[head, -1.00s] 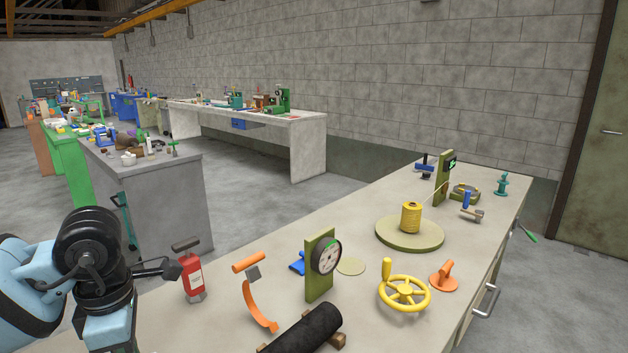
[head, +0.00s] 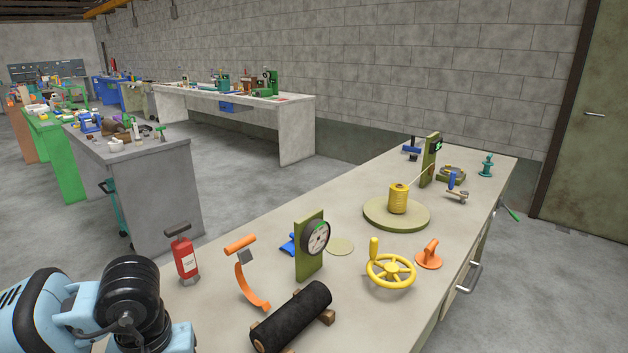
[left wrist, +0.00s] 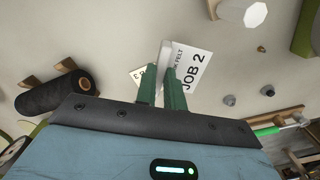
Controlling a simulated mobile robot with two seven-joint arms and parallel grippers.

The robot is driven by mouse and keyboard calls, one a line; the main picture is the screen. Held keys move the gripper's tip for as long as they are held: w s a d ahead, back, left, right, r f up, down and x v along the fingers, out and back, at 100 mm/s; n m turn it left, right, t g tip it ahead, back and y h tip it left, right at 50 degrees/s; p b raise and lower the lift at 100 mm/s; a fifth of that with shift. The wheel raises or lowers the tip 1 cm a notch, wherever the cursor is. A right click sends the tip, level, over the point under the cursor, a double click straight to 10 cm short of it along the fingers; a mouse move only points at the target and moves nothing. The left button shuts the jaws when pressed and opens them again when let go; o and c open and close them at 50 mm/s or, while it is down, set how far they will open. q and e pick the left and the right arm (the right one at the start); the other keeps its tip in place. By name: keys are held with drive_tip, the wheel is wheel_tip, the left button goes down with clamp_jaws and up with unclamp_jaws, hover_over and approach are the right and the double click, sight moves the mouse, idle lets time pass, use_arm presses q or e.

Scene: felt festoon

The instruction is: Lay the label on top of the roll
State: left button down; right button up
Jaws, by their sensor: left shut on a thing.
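The roll (head: 292,316) is a dark, black-looking cylinder lying on wooden supports at the near edge of the bench in the head view. It also shows at the left of the left wrist view (left wrist: 55,95), apart from the gripper. My left gripper (left wrist: 162,72) is shut on the white label (left wrist: 197,68), which reads "JOB 2" and "FELT". A paler printed piece shows left of the fingers; I cannot tell whether it belongs to the label. In the head view my left arm comes in low at the left, with its fingers out of sight. My right gripper is not in view.
On the bench near the roll stand an olive gauge stand (head: 309,250), an orange curved tool (head: 246,275), a red extinguisher (head: 184,257) and a yellow handwheel (head: 390,271). A yellow spool (head: 398,199) stands on a round base farther back.

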use_arm(q)
drive_tip(key=m, duration=0.1)
drive_tip(key=d+f+m, duration=0.1)
drive_tip(key=m, duration=0.1)
drive_tip(key=shift+s, duration=0.4)
